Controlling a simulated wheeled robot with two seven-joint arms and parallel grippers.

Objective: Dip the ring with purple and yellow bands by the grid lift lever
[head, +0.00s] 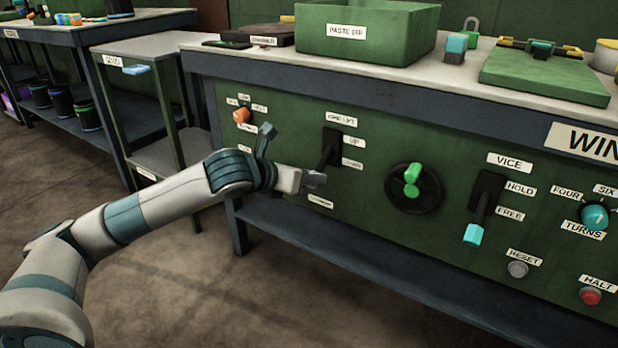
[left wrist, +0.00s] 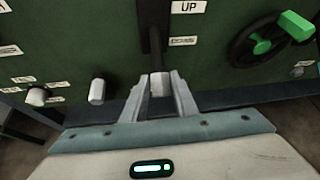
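The grid lift lever (head: 327,158) is on the green panel in the head view, in a black slot beside the UP label. Its arm slants down from the slot toward the lower label. My left gripper (head: 316,179) is at the lever's lower end. In the left wrist view the fingers (left wrist: 161,84) stand on both sides of the lever's pale grip (left wrist: 160,80) and appear closed on it. The green PASTE DIP box (head: 365,48) stands on the bench above; its inside is hidden. I cannot make out a ring with purple and yellow bands. My right gripper is out of view.
A black handwheel with a green handle (head: 412,188) and the VICE lever (head: 480,215) are right of my gripper. An orange knob (head: 241,116) is left. The bench top (head: 450,72) overhangs the panel; a small side table (head: 140,47) stands left.

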